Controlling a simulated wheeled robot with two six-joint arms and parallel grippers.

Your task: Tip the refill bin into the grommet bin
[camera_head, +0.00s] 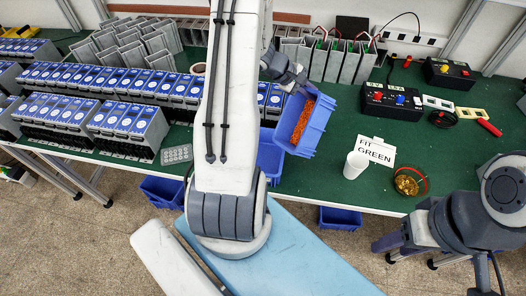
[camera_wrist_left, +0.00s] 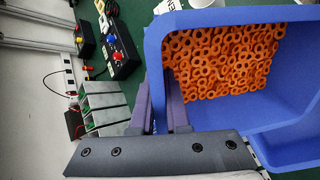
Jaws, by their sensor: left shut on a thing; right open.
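The refill bin (camera_head: 317,133) is blue and holds many orange rings (camera_wrist_left: 225,60). It is tilted above the table in the head view, and its wall also shows in the left wrist view (camera_wrist_left: 230,17). My left gripper (camera_wrist_left: 163,108) is shut on its side wall. A second blue bin (camera_head: 269,158), apparently the grommet bin, stands below and left of it at the table's front edge, partly hidden by my left arm; its contents cannot be made out. My right gripper (camera_head: 383,243) is open and empty, low at the right, off the table's front edge.
Rows of blue-faced units (camera_head: 130,85) fill the left. Black control boxes (camera_head: 392,103) stand behind.

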